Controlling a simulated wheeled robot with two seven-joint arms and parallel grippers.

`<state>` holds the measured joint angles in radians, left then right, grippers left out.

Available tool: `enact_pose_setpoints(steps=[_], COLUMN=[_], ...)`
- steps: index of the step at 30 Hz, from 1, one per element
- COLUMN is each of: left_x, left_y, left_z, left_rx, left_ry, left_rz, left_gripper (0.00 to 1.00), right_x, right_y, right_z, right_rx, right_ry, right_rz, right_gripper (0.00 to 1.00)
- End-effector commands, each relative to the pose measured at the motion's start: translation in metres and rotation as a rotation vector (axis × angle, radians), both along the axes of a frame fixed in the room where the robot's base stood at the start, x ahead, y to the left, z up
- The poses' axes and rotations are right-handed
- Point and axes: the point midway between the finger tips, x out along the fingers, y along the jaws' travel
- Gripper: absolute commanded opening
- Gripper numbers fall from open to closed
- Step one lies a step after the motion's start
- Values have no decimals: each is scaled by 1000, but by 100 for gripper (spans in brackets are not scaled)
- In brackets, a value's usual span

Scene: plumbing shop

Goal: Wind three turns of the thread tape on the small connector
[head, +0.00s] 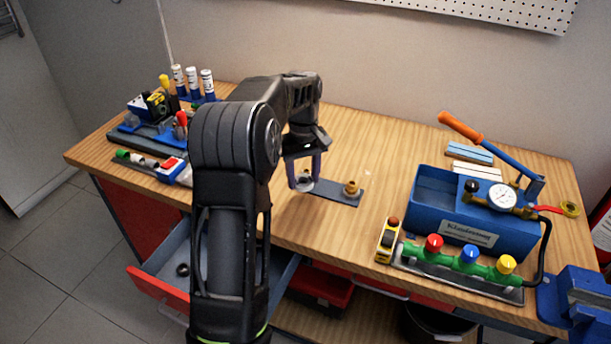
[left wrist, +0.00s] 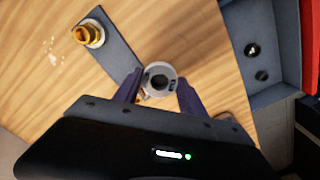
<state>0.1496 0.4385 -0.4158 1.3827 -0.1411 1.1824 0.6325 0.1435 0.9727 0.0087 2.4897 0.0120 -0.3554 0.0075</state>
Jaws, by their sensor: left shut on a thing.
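My left gripper (head: 304,172) is shut on a pale, ring-shaped roll that looks like the thread tape (left wrist: 160,80). In the left wrist view its dark centre faces the camera and it sits between the two purple-grey fingers. A small golden patch shows at its lower left edge; what it is I cannot tell. The roll is at the left end of a dark strip; whether it touches the strip is unclear. A brass connector (head: 352,188) stands upright on the strip's right end, apart from the gripper; it also shows in the left wrist view (left wrist: 88,34). My right gripper is out of view.
A blue test pump (head: 470,210) with a gauge and a valve manifold (head: 460,262) fill the bench's right side. Tool trays with bottles (head: 192,82) stand at the left. An open drawer (head: 160,292) juts out below the front edge.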

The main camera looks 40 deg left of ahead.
Motion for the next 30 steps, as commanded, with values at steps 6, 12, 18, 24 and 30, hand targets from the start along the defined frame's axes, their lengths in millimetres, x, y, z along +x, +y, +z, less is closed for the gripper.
enact_pose_setpoints(steps=[6, 12, 18, 24, 30], left_x=[-1, -6, -10, -14, -16], left_y=[-1, -4, -7, -10, -10], left_z=[12, 33, 54, 73, 75], left_rx=[0, 1, 0, 0, 0], left_ry=[-1, 0, -1, -1, 1], left_rz=[0, 0, -1, 0, 0], left_gripper=[10, 10, 10, 10, 10], right_x=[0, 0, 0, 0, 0], right_y=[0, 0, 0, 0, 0], right_z=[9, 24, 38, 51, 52], right_rx=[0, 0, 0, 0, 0], right_ry=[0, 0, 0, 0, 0], right_rz=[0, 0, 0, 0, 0], right_gripper=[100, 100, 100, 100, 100])
